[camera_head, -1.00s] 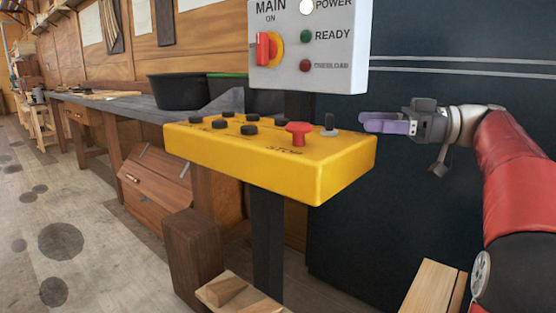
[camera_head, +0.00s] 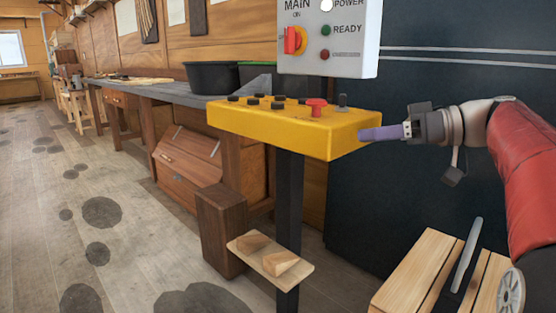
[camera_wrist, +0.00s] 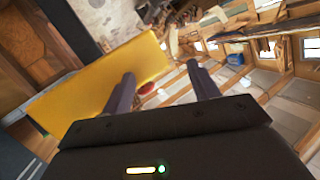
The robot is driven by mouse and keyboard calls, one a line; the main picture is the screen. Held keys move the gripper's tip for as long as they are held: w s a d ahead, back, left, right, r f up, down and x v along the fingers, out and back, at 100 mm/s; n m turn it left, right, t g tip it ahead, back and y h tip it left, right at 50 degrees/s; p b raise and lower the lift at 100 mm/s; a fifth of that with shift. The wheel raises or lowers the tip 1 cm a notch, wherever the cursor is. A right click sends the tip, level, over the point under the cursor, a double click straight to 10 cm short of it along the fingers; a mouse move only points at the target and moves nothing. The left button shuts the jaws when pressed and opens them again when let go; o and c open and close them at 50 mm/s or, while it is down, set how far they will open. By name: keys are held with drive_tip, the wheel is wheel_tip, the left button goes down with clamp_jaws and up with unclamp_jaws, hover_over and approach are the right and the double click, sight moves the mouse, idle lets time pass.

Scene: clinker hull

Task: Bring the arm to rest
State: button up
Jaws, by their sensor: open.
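My gripper (camera_head: 382,133) is level at the right end of the yellow control box (camera_head: 285,133), with its purple fingers pointing left. In the head view the fingertips overlap the box's right end; I cannot tell if they touch it. In the wrist view the two fingers (camera_wrist: 158,86) are spread apart with nothing between them, and the yellow box (camera_wrist: 95,90) lies to the left, partly behind the left finger. My red-sleeved arm reaches in from the right.
The box carries a red stop button (camera_head: 317,107) and several black buttons on a dark post (camera_head: 289,210). A grey panel (camera_head: 330,40) with a red switch stands above. A wooden slatted crate (camera_head: 420,270) is below my arm. Open floor lies left.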

drive_tip(key=s+a+f+m+h, duration=0.3)
drive_tip(key=s+a+f, duration=0.1)
drive_tip(key=f, duration=0.2)
drive_tip(key=s+a+f+m+h, duration=0.3)
drive_tip(key=s+f+m+h, duration=0.1)
drive_tip(key=f, duration=0.3)
drive_tip(key=s+d+f+m+h, duration=0.2)
drive_tip(key=s+f+h, duration=0.2)
drive_tip(key=s+f, duration=0.3)
drive_tip(key=s+d+f+m+h, duration=0.2)
drive_tip(key=s+d+f+h, duration=0.1)
drive_tip(key=s+f, duration=0.4)
wheel_tip(320, 180, down, 2)
drive_tip(key=shift+f+t+h, duration=0.1)
drive_tip(key=shift+t+h, duration=0.3)
drive_tip(key=shift+c, duration=0.3)
